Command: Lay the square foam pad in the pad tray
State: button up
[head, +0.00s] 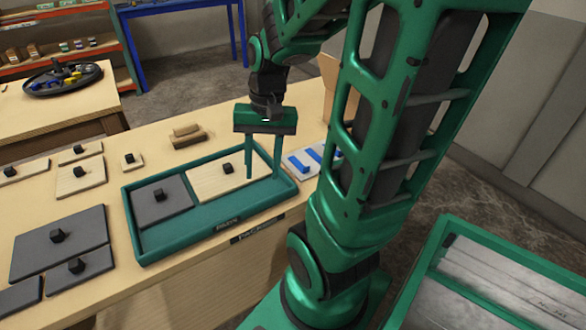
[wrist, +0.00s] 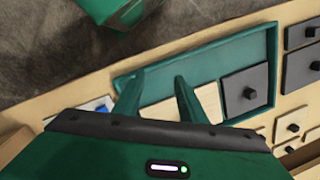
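The teal pad tray (head: 210,215) lies on the wooden bench and also shows in the wrist view (wrist: 235,50). In it are a dark grey, roughly square pad (head: 150,211) with a black knob, at the left, and a light, longer pad (head: 205,184) with a knob, beside it. The dark pad (wrist: 262,83) and part of the light pad (wrist: 209,100) show in the wrist view. I cannot tell by material which pad is foam. My gripper (head: 262,175) is open and empty, pointing down over the tray's right part; its fingers (wrist: 157,80) are apart.
Brown blocks (head: 187,140) lie behind the tray. A blue-and-white item (head: 305,163) and a cardboard box (head: 331,75) are at the right.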

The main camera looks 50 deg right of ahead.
jog(key=s+d+r+n+h, duration=0.1)
jog(key=s+r+n, duration=0.1)
jog(key=s, duration=0.7)
jog(key=shift+d+r+n+h, duration=0.3)
jog(key=shift+d+r+n, duration=0.05)
jog(key=shift+n, duration=0.05)
